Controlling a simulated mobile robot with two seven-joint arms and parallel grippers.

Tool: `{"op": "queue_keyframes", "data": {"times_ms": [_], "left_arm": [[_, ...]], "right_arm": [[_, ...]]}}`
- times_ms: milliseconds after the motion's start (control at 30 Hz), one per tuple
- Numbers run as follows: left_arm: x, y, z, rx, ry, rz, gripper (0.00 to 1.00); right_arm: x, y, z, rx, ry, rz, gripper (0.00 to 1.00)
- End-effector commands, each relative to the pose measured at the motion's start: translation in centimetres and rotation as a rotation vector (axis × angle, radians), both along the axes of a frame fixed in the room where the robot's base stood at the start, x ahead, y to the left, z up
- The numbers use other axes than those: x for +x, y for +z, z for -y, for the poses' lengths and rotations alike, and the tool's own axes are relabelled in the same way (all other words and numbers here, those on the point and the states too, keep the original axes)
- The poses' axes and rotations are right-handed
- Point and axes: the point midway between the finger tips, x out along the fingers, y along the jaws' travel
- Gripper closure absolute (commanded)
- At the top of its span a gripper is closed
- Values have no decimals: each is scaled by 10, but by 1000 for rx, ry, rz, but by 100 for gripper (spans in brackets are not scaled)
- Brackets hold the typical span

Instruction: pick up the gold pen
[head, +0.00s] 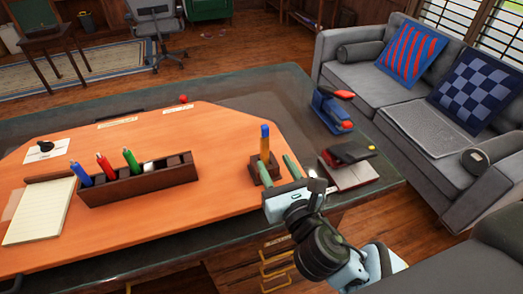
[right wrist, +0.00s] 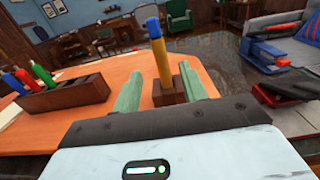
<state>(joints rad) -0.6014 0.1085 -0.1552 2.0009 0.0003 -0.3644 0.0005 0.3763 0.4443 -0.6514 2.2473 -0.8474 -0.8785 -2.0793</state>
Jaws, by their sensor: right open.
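The gold pen (head: 264,146) has a yellow-gold body and a blue top. It stands upright in a small dark wooden holder (head: 254,170) on the orange desk mat. My right gripper (head: 279,168) is open and empty, just in front of the holder and to its right in the head view. In the right wrist view the pen (right wrist: 157,47) and the holder (right wrist: 166,91) appear between the two green fingers (right wrist: 160,85), beyond them, with no contact visible. My left gripper is not in view.
A long wooden holder (head: 140,183) with blue, red and green pens stands to the left, beside a notepad (head: 40,212). The orange mat behind the pen is clear.

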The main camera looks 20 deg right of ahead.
Motion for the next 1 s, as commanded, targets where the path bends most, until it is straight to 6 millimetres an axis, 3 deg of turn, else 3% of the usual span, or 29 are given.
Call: {"op": "queue_keyframes", "data": {"times_ms": [567, 1000], "left_arm": [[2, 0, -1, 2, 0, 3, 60], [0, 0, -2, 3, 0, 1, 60]], "right_arm": [[29, 1, 0, 3, 0, -1, 57], [77, 4, -1, 3, 1, -1, 57]]}}
